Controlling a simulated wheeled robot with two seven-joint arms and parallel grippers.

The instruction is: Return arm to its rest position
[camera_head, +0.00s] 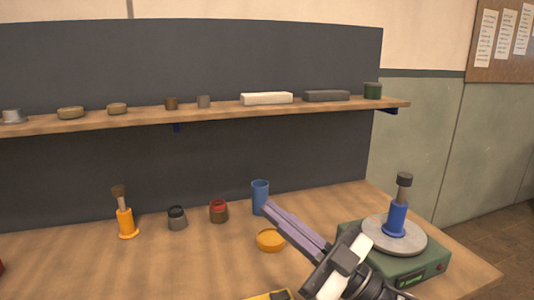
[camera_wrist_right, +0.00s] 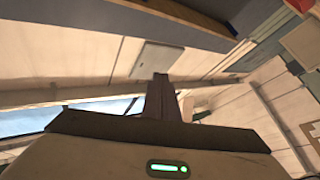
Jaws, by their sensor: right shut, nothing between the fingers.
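My right gripper (camera_head: 268,208) reaches in from the lower right of the head view, over the workbench. Its long purple-grey fingers are shut and hold nothing. Their tips appear close to a blue cup (camera_head: 260,196) and above a yellow dish (camera_head: 270,240); I cannot tell the exact gap. In the right wrist view the closed fingers (camera_wrist_right: 160,82) point up toward a pale wall or ceiling area, with no bench object near them. My left gripper is not in view.
A green device (camera_head: 428,270) with a round grey plate carries a blue holder (camera_head: 396,218) beside my right arm. An orange-handled brush (camera_head: 125,220), a grey jar (camera_head: 177,219) and a red jar (camera_head: 218,210) stand on the bench. A shelf (camera_head: 140,118) with several items runs above.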

